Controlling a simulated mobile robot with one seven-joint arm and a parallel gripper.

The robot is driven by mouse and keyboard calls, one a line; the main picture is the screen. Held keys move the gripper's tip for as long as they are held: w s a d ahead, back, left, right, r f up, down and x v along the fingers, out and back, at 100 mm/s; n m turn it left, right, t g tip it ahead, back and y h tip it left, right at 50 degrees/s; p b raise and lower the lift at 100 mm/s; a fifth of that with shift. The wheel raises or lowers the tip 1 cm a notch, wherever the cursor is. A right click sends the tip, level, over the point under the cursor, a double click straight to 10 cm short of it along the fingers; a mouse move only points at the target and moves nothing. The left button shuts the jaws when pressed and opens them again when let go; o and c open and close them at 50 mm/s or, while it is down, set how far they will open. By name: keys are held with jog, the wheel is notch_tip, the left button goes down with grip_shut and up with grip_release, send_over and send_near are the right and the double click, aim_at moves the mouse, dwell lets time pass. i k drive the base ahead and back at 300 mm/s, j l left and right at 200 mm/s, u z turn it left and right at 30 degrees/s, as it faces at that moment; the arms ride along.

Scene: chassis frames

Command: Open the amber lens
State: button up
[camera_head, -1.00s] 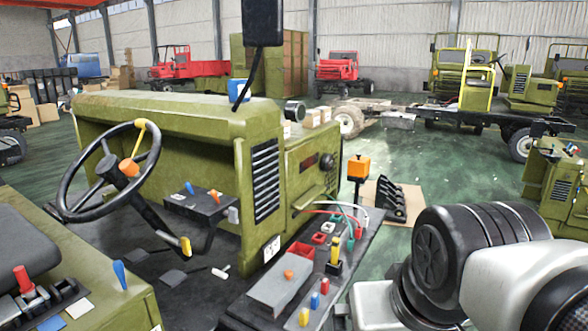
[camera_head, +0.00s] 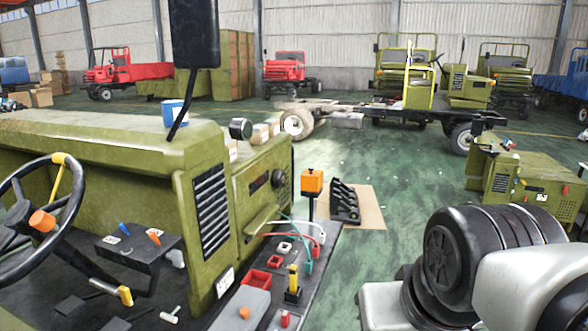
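An orange box-shaped lens (camera_head: 312,181) sits on top of a thin black post at the right end of the olive vehicle's console. It looks like the amber lens, and it appears closed. It has a small dark spot on its front face. My arm shows at the lower right, well to the right of the lens and apart from it. My gripper is outside the picture.
The console (camera_head: 262,262) carries red trays, coloured wires, a yellow-handled lever (camera_head: 293,284) and a grey box. A steering wheel (camera_head: 40,220) is at left. A black pedal unit (camera_head: 345,202) lies on cardboard behind the post.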

aim_at(311, 178)
jog(key=i+l, duration=1.95)
jog(key=l, duration=0.15)
